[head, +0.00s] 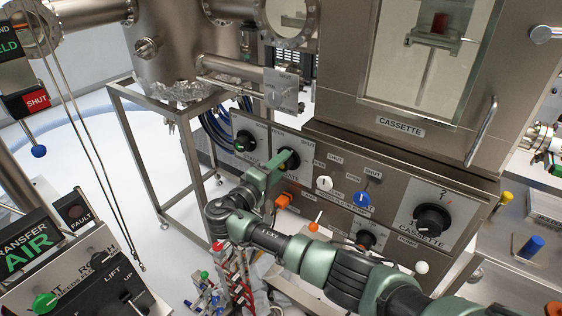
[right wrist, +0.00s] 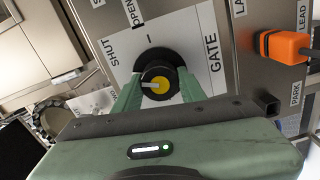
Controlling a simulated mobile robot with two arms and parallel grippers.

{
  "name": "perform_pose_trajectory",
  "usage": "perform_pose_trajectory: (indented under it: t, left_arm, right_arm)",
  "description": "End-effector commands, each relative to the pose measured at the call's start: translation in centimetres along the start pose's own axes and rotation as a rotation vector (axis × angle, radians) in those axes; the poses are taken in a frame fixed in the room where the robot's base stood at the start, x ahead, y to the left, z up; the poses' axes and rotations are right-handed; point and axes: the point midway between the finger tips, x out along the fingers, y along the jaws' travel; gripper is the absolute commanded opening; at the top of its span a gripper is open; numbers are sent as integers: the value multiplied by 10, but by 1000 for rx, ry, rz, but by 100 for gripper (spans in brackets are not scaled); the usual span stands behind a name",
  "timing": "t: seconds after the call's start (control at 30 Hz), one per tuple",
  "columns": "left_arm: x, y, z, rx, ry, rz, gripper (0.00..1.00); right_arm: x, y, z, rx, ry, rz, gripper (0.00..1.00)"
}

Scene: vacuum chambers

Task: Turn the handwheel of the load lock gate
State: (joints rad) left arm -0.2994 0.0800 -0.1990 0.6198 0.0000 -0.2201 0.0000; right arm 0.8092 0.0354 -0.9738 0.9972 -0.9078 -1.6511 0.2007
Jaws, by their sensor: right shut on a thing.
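The load lock gate handwheel (right wrist: 160,58) is a black round knob with a yellow centre and a white pointer, on a white plate marked GATE, SHUT and OPEN. In the right wrist view the pointer lies towards the left. The handwheel also shows in the head view (head: 290,160), partly hidden by green fingers. In the right wrist view, one finger of this gripper (right wrist: 158,90) is on each side of the knob. My left gripper is not in view.
A black knob (head: 245,141) sits left of the handwheel. An orange connector (right wrist: 283,46) is close by on the panel. White (head: 324,183) and blue (head: 362,199) knobs and a large CASSETTE knob (head: 432,220) lie to the right. A rack of coloured-capped items (head: 235,270) stands below my arm.

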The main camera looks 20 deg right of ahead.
Motion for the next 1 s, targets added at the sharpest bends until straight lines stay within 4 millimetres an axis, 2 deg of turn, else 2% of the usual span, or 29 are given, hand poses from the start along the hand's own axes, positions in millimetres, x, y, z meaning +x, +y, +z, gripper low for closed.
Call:
perform_pose_trajectory:
  t: [1.0]
  left_arm:
    - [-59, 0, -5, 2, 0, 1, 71]
  right_arm:
    - [-2, 0, 0, -969, 3, -4, 0]
